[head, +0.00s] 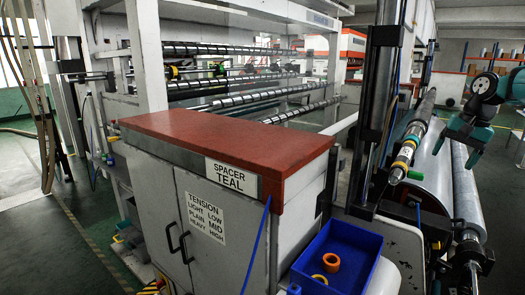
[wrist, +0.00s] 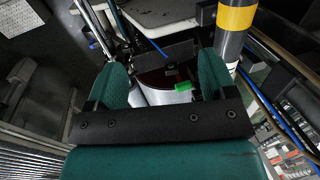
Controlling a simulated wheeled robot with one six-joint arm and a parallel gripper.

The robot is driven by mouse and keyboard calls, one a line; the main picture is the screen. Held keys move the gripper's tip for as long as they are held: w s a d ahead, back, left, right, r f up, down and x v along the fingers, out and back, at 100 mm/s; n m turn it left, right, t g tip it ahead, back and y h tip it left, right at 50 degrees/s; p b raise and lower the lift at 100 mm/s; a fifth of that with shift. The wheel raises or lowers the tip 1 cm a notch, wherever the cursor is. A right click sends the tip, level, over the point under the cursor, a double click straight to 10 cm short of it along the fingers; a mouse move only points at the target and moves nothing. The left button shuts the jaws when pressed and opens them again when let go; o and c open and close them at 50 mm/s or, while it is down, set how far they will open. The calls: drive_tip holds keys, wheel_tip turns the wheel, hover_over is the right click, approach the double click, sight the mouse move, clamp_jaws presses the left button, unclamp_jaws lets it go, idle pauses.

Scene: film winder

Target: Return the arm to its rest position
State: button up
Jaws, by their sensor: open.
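My gripper (head: 462,142) hangs at the right of the head view, with teal fingers, beside the winder's large pale film roll (head: 436,165). It looks empty. In the wrist view my gripper (wrist: 162,78) has its two teal fingers spread apart, with nothing held between them. Beyond the fingers, partly hidden by the black bracket, are a white cylinder (wrist: 160,96) and a small bright green piece (wrist: 183,93). My arm enters the head view from the right edge; most of it is out of view.
A red-topped cabinet (head: 230,140) fills the middle. A blue bin (head: 345,245) holds orange and yellow rings. A yellow-banded grey post (wrist: 233,25) rises close to the right finger.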

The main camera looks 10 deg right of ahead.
drive_tip(key=s+a+f+n+y+b, duration=0.1)
drive_tip(key=s+a+f+n+b, duration=0.2)
drive_tip(key=a, duration=0.8)
drive_tip(key=s+a+f+n+b, duration=0.25)
drive_tip(key=a+b, duration=0.25)
drive_tip(key=a, duration=0.6)
drive_tip(key=s+a+f+n+y+b, duration=0.1)
drive_tip(key=s+a+f+n+b, duration=0.2)
drive_tip(key=a, duration=0.9)
drive_tip(key=s+a+f+n+g+b, duration=0.1)
drive_tip(key=s+a+f+n+b, duration=0.3)
drive_tip(key=s, duration=0.6)
drive_tip(key=s+a+f+n+g+b, duration=0.1)
drive_tip(key=s+a+f+n+b, duration=0.3)
drive_tip(key=s+a+f, duration=0.4)
drive_tip(key=shift+s+f, duration=0.65)
drive_tip(key=shift+s, duration=0.45)
